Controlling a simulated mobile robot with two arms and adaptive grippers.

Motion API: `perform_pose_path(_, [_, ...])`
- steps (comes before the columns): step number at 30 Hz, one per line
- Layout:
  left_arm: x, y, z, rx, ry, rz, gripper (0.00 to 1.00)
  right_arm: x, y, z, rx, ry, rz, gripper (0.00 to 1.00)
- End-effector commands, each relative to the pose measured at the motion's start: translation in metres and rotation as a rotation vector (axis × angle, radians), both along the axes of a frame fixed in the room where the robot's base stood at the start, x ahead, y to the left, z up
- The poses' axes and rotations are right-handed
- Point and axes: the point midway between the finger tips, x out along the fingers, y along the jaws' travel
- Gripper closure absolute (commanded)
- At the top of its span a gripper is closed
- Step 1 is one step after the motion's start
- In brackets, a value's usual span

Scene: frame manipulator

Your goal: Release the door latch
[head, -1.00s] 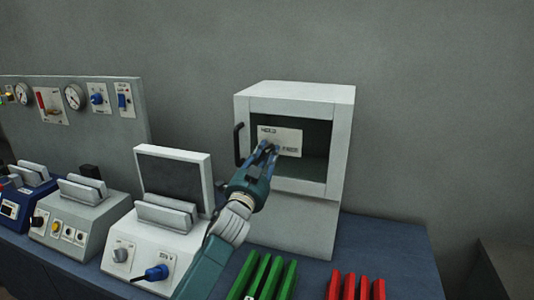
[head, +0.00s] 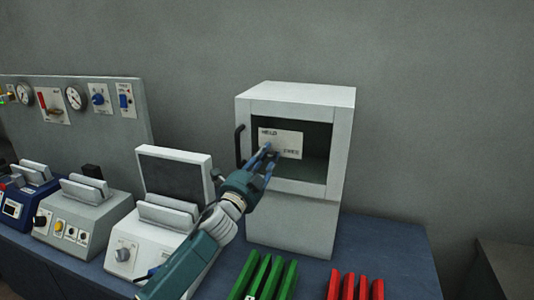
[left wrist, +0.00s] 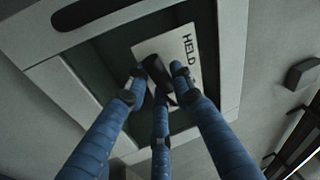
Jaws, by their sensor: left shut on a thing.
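A white cabinet (head: 290,92) with a dark window and a black door handle (head: 239,146) stands on the bench. A white latch plate (head: 292,143) marked HELD and a second, less clear word sits in the window area. It also shows in the left wrist view (left wrist: 190,41). My left gripper (head: 268,151) is at the lower left of the plate. In the left wrist view its blue fingers close around a small dark latch piece (left wrist: 157,72) in front of the plate. The fingers partly hide this piece, so its exact setting cannot be told. My right gripper is not in view.
A white device (head: 125,250) with a raised dark-faced lid stands left of the cabinet, with other devices and a gauge panel (head: 60,140) beyond. Green bars (head: 262,278) and red bars (head: 350,287) lie in front. Bench right of the cabinet is clear.

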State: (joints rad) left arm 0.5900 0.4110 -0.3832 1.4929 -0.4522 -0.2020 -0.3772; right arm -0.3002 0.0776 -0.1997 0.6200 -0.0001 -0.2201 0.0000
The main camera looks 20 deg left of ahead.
Motion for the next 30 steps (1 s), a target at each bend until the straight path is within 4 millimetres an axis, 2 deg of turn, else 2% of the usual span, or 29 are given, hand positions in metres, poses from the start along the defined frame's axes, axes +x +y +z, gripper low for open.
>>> perform_pose_path(1, [0.0, -0.001, 0.005, 0.038, -0.007, -0.003, 1.0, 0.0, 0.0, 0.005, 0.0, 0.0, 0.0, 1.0])
perform_pose_path(12, [-0.001, -0.002, 0.002, 0.221, -0.014, -0.006, 1.0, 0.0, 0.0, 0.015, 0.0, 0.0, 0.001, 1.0])
perform_pose_path(30, [-0.001, -0.003, 0.0, 0.262, -0.015, -0.008, 1.0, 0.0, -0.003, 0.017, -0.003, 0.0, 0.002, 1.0])
